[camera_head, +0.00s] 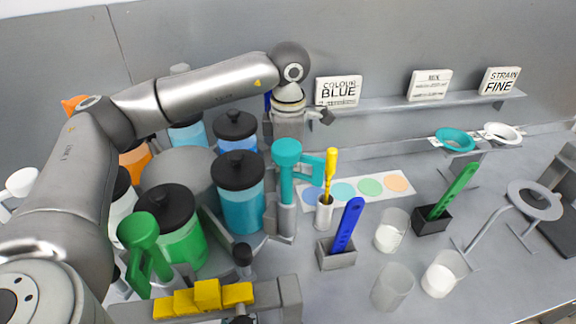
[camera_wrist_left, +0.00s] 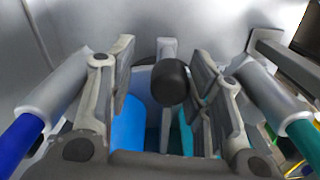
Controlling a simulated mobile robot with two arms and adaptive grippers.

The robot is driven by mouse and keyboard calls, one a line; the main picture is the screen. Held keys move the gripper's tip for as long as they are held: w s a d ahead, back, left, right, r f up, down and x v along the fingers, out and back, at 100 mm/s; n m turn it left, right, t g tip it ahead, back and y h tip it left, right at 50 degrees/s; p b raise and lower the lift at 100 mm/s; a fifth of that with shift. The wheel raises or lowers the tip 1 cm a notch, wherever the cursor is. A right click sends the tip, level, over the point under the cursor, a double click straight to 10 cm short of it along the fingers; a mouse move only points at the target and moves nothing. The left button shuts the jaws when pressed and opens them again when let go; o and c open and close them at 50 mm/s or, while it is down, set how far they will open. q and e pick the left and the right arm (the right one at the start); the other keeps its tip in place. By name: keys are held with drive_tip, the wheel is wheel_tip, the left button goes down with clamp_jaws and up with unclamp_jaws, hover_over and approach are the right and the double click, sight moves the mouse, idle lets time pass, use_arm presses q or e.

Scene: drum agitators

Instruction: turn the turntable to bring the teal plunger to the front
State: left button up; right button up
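The teal plunger (camera_head: 286,152) stands at the right side of the turntable (camera_head: 180,168), beside the teal drum (camera_head: 242,205). In the left wrist view the teal handle (camera_wrist_left: 302,140) shows at the right edge. My left gripper (camera_head: 308,112) is low behind the blue and teal drums, partly hidden by its own wrist. In the left wrist view my left gripper (camera_wrist_left: 170,105) is open, with its fingers on either side of a black knob (camera_wrist_left: 170,83) on a grey post. Contact with the knob cannot be told. My right gripper is not in view.
The green plunger (camera_head: 140,232) and green drum (camera_head: 180,238) are at the front. A grey bar with yellow blocks (camera_head: 207,294) lies before them.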

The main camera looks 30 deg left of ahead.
use_arm(q)
wheel_tip(320, 180, up, 11)
drive_tip(key=shift+s+r, duration=0.2)
idle(0.3)
